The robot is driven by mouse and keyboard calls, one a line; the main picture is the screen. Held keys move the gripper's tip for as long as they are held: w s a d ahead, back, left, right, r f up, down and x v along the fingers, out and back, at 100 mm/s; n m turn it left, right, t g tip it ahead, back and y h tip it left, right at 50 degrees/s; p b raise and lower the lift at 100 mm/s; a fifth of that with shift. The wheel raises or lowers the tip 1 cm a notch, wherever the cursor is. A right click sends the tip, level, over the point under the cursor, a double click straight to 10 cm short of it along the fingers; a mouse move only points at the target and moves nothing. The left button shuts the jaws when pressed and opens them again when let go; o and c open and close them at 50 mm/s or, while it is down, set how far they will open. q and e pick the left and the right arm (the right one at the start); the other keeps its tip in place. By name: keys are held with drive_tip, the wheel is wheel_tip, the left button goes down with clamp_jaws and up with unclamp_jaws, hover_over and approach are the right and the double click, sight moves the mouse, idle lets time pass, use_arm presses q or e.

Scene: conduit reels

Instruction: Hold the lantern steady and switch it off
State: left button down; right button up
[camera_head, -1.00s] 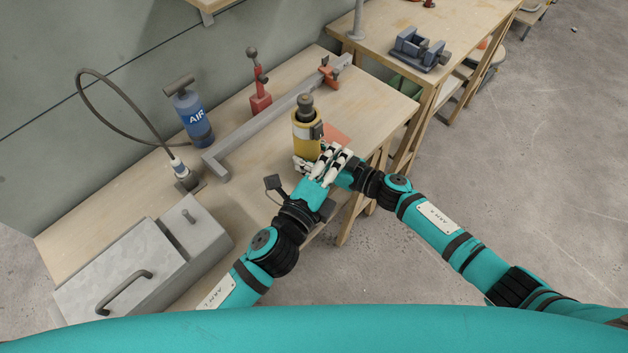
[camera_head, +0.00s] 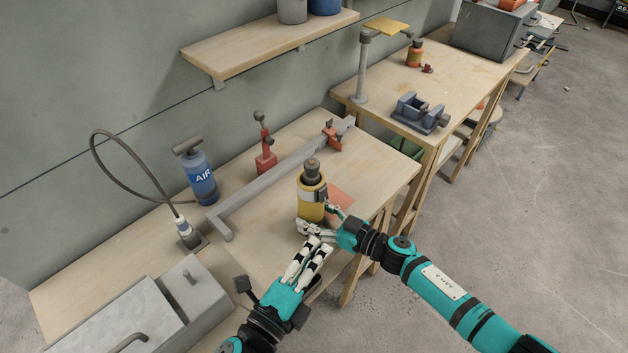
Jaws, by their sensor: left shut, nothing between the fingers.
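The lantern (camera_head: 311,198), a yellow cylinder with a dark grey knobbed top, stands upright near the workbench's right front edge. A dark grey fitting is on its right side. My right gripper (camera_head: 322,222) is at the lantern's lower front right, one pale finger in front of its base and another part by its right side. Whether these fingers press on the lantern is not clear. I cannot make out a switch or any light.
A reddish-orange sheet (camera_head: 341,199) lies right of the lantern. Behind are a long grey bar (camera_head: 270,186), a red tool (camera_head: 265,158) and a blue AIR bottle (camera_head: 200,182). A grey metal box (camera_head: 140,318) fills the front left. A second bench holds a vise (camera_head: 421,113).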

drive_tip(key=o, duration=0.4)
drive_tip(key=shift+c, duration=0.2)
